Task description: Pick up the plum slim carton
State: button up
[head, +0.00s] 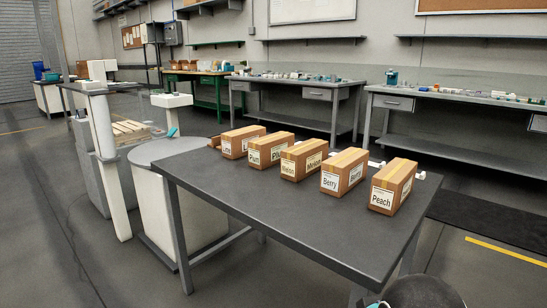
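The plum carton (268,150) is a slim brown box with a white label reading "Plum". It stands on the dark grey table (230,185), second from the left in a slanting row of similar cartons. The melon carton (303,161) is just to its right, and a carton whose label seems to read "Lime" (241,142) is just to its left. Part of the plum carton's right side is hidden by the melon carton. My gripper does not show in the head view.
The berry carton (344,173) and peach carton (393,187) continue the row to the right. The table's front left is bare. A grey-topped drum (165,151) stands against the table's left side. Workbenches (300,85) line the back wall.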

aim_at(264, 152)
jog(key=z, duration=0.05)
jog(key=k, duration=0.15)
jog(key=u, duration=1.55)
jog(key=i, duration=3.5)
jog(key=z, duration=4)
